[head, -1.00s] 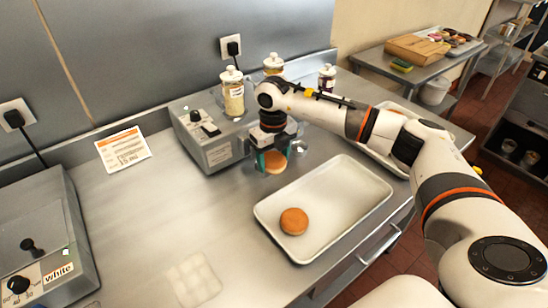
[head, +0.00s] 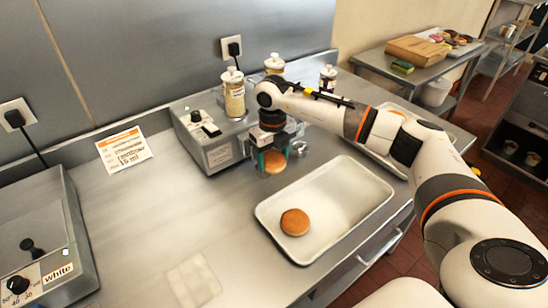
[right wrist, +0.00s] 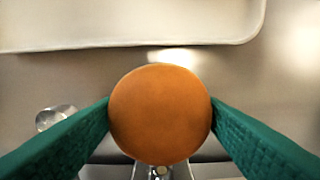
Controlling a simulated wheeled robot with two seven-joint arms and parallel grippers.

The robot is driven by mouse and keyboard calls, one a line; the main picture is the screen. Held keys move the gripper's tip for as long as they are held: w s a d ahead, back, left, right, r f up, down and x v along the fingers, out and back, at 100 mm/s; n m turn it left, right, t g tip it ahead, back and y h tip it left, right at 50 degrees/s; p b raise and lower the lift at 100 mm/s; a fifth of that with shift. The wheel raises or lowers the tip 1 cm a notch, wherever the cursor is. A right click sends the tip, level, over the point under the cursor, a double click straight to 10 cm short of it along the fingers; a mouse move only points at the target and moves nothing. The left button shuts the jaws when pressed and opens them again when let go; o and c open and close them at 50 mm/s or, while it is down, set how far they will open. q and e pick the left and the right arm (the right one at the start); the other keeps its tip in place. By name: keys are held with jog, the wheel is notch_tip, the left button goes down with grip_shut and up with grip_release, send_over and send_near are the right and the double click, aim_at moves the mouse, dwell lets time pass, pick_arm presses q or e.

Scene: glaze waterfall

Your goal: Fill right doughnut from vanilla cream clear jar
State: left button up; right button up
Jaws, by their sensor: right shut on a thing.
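My right gripper (head: 271,160) is shut on a round golden-brown doughnut (head: 274,161), held at the front of the grey filling machine (head: 208,146). In the right wrist view the doughnut (right wrist: 160,113) sits between the two green fingers, with a metal nozzle part (right wrist: 157,172) partly hidden behind it. I cannot tell whether the nozzle is inside the doughnut. A second doughnut (head: 294,222) lies in the white tray (head: 349,235). A clear jar with pale cream (head: 234,97) stands on the machine. My left gripper is not in view.
Another pale jar (head: 274,66) and a dark-labelled jar (head: 327,78) stand behind my right arm. An order sheet (head: 124,149) leans at the wall. A machine labelled "white" (head: 40,235) stands at the left.

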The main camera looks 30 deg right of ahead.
aim_at(280, 164)
jog(key=shift+w+a+b, duration=0.15)
jog(key=shift+w+b, duration=0.4)
jog(key=shift+w, duration=1.15)
jog(key=shift+s, duration=0.25)
dwell(1.7)
jog(key=shift+s, duration=0.35)
jog(key=shift+s+p, duration=0.35)
dwell(0.8)
jog(key=shift+s+d, duration=0.2)
jog(key=shift+s, duration=0.5)
jog(key=shift+s+p, duration=0.45)
jog(key=shift+s, duration=0.75)
jog(key=shift+s+r+p, duration=0.35)
jog(key=shift+r+p, duration=0.35)
jog(key=shift+r, duration=0.2)
jog(key=shift+s+d+r+p, duration=0.1)
jog(key=shift+s+r+p, duration=0.3)
jog(key=shift+r, duration=0.15)
jog(key=shift+s+r+p, duration=0.25)
jog(key=shift+r+p, duration=0.1)
jog(key=shift+r, duration=0.2)
